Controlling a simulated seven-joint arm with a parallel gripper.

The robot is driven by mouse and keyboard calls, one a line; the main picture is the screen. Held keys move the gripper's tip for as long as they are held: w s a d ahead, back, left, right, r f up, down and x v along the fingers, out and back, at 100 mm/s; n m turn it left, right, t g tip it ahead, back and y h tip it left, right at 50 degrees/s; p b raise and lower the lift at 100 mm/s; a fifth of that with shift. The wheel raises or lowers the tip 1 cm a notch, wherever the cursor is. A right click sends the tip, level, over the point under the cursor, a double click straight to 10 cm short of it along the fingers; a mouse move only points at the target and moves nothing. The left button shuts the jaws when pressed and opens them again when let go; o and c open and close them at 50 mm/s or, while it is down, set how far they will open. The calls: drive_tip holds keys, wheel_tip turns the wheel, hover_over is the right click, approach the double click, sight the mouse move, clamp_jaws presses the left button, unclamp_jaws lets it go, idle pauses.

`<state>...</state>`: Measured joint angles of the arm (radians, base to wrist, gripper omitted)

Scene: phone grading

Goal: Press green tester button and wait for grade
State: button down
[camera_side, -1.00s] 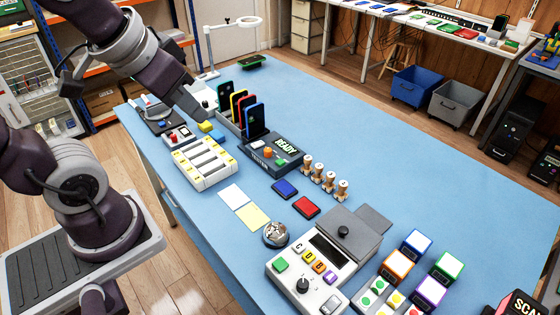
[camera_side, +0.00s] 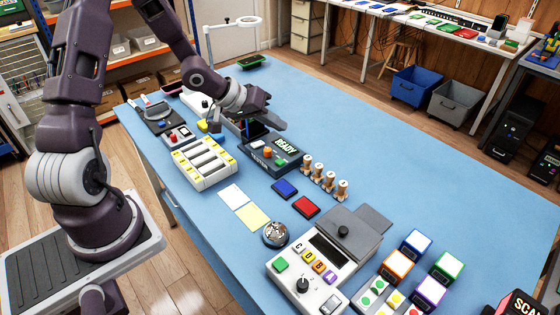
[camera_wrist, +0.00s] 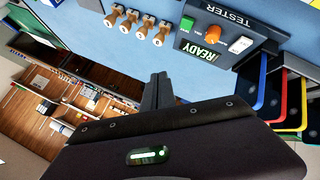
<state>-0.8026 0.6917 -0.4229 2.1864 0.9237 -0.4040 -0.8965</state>
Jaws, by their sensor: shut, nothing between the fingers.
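My gripper (camera_side: 279,126) is above and behind the tester, apart from the green button. Its shut fingers also show in the wrist view (camera_wrist: 157,90), with nothing held. It hides part of the phones behind the tester.
Phones in coloured cases (camera_wrist: 290,105) stand in a rack beside the tester. Wooden-handled stamps (camera_side: 325,178) stand to its right, with blue (camera_side: 285,189) and red pads (camera_side: 306,207) in front. A white tray (camera_side: 204,165) is left.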

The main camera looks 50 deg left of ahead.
sight(276, 162)
drive_tip(key=shift+f, duration=4.4)
drive_tip(key=shift+f, duration=0.4)
drive_tip(key=shift+f, duration=0.5)
drive_tip(key=shift+r, duration=0.9)
